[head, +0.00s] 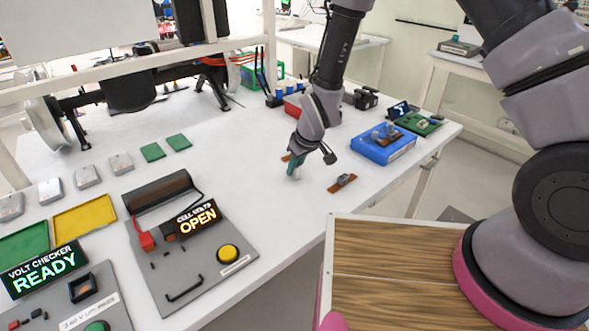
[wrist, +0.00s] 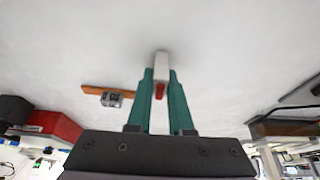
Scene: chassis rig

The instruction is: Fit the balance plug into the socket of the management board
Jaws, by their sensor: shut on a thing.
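My gripper (head: 294,168) is low over the middle of the white table in the head view. In the wrist view its two teal fingers (wrist: 160,88) are shut on a small white piece with a red part (wrist: 160,62), which looks like the balance plug. The piece sticks out past the fingertips, with table surface behind it. A green circuit board (head: 418,123) lies at the table's far right end and may be the management board. Its socket is too small to make out.
A brown strip with a grey block (head: 342,183) lies right of my gripper. A blue tray (head: 383,145) stands farther right. A grey panel (head: 195,262) with a display reading OPEN, a dark cylinder and a yellow button stands at front left.

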